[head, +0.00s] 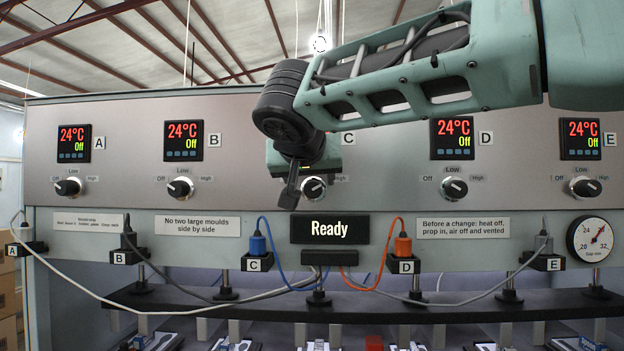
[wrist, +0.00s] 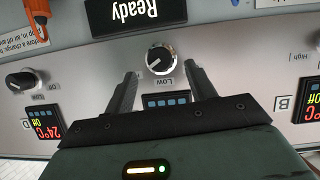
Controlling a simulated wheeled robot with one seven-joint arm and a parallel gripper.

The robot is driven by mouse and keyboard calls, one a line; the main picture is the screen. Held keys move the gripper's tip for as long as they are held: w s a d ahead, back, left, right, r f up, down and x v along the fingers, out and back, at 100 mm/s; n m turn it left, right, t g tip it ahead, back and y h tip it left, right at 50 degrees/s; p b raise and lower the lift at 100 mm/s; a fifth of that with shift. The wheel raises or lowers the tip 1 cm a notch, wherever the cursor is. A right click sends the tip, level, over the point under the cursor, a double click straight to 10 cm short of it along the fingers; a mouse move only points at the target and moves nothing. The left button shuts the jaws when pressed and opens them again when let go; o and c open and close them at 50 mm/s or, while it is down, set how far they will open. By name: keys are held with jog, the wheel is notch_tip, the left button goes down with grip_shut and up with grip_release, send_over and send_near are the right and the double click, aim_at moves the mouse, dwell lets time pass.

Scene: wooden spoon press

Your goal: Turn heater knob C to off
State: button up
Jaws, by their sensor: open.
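Heater knob C (head: 313,188) is a round black knob on a silver dial, below the letter C on the grey panel. In the wrist view, which is upside down, knob C (wrist: 160,60) sits just beyond and between my fingertips, with its white mark slanting to the lower left and "Low" printed below it. My gripper (wrist: 161,70) is open and empty, one finger on each side of the knob; contact cannot be judged. In the head view my gripper (head: 290,194) overlaps the knob's left side. My arm hides most of display C there; its lower buttons (wrist: 166,101) show in the wrist view.
Knobs B (head: 180,189) and D (head: 454,188) flank it, with displays above reading 24°C Off. A "Ready" sign (head: 330,228) is just below knob C. Blue (head: 257,244) and orange (head: 403,245) plugs with cables sit lower. Panel between knobs is flat and clear.

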aim_at(313, 188)
jog(key=shift+p+x, duration=0.55)
jog(key=shift+x, duration=1.8)
jog(key=c, duration=1)
